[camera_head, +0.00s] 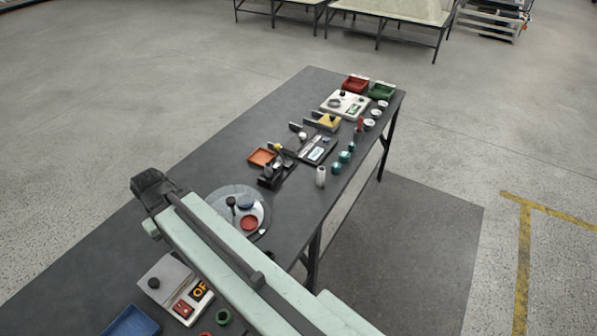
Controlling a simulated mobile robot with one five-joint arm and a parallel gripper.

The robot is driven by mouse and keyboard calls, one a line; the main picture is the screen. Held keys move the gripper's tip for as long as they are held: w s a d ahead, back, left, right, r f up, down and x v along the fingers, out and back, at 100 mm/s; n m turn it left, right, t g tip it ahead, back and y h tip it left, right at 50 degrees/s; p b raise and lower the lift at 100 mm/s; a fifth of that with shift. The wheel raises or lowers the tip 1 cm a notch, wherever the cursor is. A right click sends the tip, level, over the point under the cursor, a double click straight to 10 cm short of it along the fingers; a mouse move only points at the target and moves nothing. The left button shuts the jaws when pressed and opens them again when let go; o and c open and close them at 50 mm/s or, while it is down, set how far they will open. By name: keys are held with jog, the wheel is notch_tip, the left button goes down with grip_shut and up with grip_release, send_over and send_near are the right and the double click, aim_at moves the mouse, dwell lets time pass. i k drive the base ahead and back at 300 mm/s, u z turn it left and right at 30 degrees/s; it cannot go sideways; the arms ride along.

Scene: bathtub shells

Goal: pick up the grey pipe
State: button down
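A small pale grey cylinder (320,176), which looks like the grey pipe, stands upright near the right edge of the long dark table. It is too small to tell whether it is hollow. My pale green arm reaches over the near part of the table from the lower right. The dark end of the arm, where my gripper (150,186) seems to be, is at the table's left edge, well to the left of the pipe and apart from it. Its fingers cannot be made out, so whether it is open or shut does not show.
The table (300,110) also carries an orange tray (261,157), a black device (272,174), teal jars (345,157) and a round grey plate (262,208) partly behind my arm. Red (355,84) and green bins (382,91) stand at the far end.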

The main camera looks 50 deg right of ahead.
aim_at(269, 170)
jog(key=z, duration=1.1)
jog(key=i, duration=0.65)
jog(key=u, duration=1.8)
jog(key=k, duration=0.45)
jog(key=u, duration=0.25)
